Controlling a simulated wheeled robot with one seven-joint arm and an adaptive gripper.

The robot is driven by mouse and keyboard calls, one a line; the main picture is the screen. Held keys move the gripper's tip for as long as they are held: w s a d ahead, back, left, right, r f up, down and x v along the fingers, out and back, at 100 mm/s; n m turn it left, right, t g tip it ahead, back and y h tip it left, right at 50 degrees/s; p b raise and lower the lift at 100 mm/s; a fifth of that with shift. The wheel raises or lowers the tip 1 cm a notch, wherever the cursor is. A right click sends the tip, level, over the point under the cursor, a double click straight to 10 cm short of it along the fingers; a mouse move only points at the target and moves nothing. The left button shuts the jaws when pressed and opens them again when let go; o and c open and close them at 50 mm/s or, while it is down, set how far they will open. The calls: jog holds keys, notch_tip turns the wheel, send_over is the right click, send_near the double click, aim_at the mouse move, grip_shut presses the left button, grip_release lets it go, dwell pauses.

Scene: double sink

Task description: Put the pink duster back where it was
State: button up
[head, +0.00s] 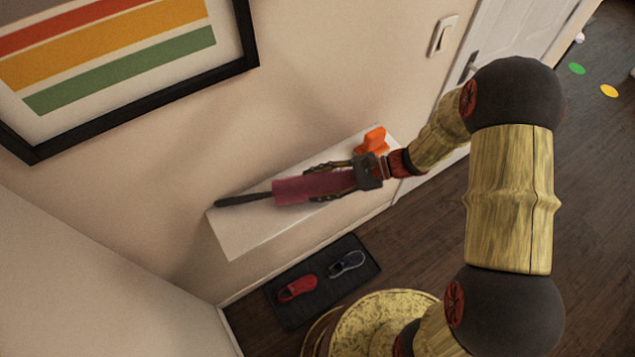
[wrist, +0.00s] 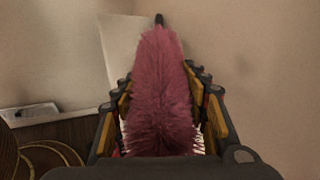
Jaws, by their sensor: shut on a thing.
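The pink duster (head: 305,187) has a fluffy pink head and a dark handle that points left in the head view. My gripper (head: 340,180) is shut on its fluffy head, above or at the white shelf (head: 238,238) along the wall. In the wrist view the duster (wrist: 160,95) lies between my gripper's fingers (wrist: 162,100), its dark handle end pointing away. The white shelf (wrist: 117,50) shows behind it on the left. I cannot tell whether the duster touches the shelf top.
An orange object (head: 371,141) stands on the shelf's right end, close to my gripper. A dark mat (head: 325,305) with a red shoe (head: 298,288) and a dark shoe (head: 347,263) lies on the floor below. A framed picture (head: 125,118) hangs on the wall above. A white door (head: 510,40) is at the upper right.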

aim_at(350, 179)
jog(key=shift+f+b, duration=0.35)
jog(key=shift+f, duration=0.2)
dwell(0.4)
jog(key=o, duration=1.4)
jog(key=shift+c, duration=0.2)
jog(key=shift+d, duration=0.1)
jog(key=v, duration=1.2)
